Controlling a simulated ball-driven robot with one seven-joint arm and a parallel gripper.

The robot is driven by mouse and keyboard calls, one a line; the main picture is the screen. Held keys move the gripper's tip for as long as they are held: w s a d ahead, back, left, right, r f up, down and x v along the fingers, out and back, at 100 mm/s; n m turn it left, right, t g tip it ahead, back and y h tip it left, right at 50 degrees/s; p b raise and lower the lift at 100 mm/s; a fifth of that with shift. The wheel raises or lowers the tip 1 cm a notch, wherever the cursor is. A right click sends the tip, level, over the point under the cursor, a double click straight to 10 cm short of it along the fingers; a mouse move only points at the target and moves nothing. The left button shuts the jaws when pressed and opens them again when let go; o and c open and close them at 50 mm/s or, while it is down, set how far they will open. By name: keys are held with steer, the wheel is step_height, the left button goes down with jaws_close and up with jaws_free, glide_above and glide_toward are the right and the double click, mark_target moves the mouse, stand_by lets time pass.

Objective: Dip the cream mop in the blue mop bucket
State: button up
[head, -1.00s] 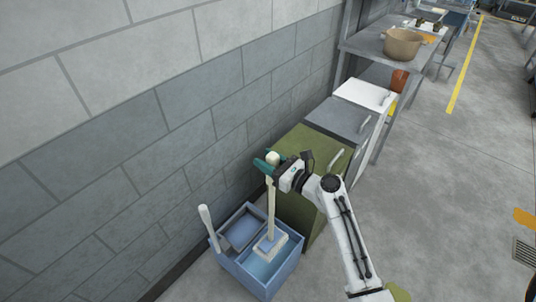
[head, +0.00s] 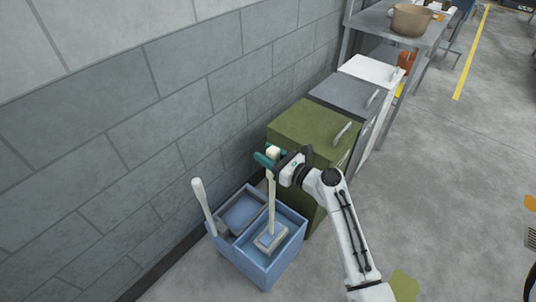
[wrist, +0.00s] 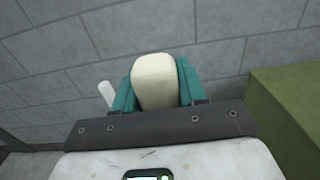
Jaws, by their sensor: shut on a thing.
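The cream mop (head: 271,205) stands nearly upright in the head view, its flat head (head: 270,238) inside the water-filled compartment of the blue mop bucket (head: 262,272). How deep the head sits in the water I cannot tell. My gripper (head: 268,157), with teal fingers, is shut on the top of the mop's handle, above the bucket. In the wrist view the cream handle end (wrist: 156,82) sits between the teal fingers of my gripper (wrist: 155,88).
A white lever handle (head: 203,205) rises at the bucket's left. A grey block wall (head: 120,160) stands behind. A green cabinet (head: 305,130), a grey one (head: 342,95) and a white one (head: 370,70) line the wall to the right. Open floor (head: 450,190) lies right.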

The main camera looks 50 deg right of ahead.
steer(key=shift+f+b, duration=4)
steer(key=shift+f, duration=0.15)
step_height(320, 180, up, 22)
steer(key=p, duration=2.1)
glide_above(268, 172)
steer(key=w+d, duration=0.2)
steer(key=shift+s+a, duration=0.15)
steer(key=shift+s, duration=0.1)
